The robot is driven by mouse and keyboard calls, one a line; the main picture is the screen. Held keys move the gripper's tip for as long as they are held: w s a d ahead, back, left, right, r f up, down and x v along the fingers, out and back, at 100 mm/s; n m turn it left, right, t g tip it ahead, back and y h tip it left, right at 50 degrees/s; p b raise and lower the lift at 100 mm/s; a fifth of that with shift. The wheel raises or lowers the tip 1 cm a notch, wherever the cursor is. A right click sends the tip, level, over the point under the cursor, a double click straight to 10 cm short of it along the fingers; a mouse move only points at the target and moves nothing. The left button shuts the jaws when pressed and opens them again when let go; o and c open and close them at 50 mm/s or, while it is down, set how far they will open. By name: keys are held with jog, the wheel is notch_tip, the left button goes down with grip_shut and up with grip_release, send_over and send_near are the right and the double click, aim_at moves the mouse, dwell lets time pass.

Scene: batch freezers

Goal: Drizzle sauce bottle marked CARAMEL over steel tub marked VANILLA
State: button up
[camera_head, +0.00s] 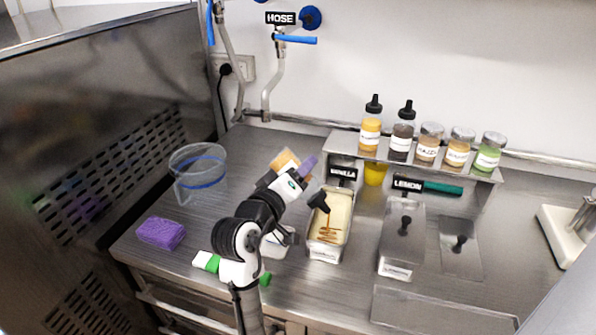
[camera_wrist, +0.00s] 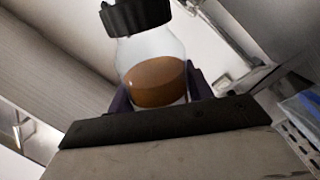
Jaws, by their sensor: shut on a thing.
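My gripper (camera_head: 297,172) is shut on a sauce bottle (camera_head: 285,160), with its purple fingers on either side of it. The bottle is tilted, with its black nozzle (camera_head: 318,200) pointing down over the steel tub marked VANILLA (camera_head: 313,246). The tub is open and holds a pale cream filling. Brown sauce strands lie across the filling's lower half, and a thin brown thread shows below the nozzle. In the wrist view the bottle (camera_wrist: 152,58) is clear, with brown sauce inside and a black cap. I cannot read its label.
A raised shelf (camera_head: 345,147) behind holds two more sauce bottles and several jars. The lidded LEMON tub (camera_head: 402,235) stands right of VANILLA. A clear jug (camera_head: 197,172), purple sponge (camera_head: 161,233) and green-and-white item (camera_head: 206,262) are at left.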

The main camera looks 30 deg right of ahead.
jog(key=shift+w+d, duration=0.1)
jog(key=shift+w+a+x, duration=0.1)
jog(key=shift+w+x, duration=0.1)
jog(key=shift+x, duration=0.75)
jog(key=shift+w+a+x, duration=0.15)
jog(key=shift+w+x, duration=0.05)
jog(key=shift+x, duration=0.75)
jog(key=shift+w+d, duration=0.15)
jog(key=shift+w+a+p+x, duration=0.1)
jog(key=shift+w+p+x, duration=0.1)
jog(key=shift+x, duration=0.75)
jog(key=shift+w+a+p+x, duration=0.1)
jog(key=shift+w+p+x, duration=0.05)
jog(key=shift+x, duration=0.8)
jog(key=shift+w+d+r, duration=0.15)
jog(key=shift+w+d, duration=0.95)
jog(key=shift+r, duration=0.1)
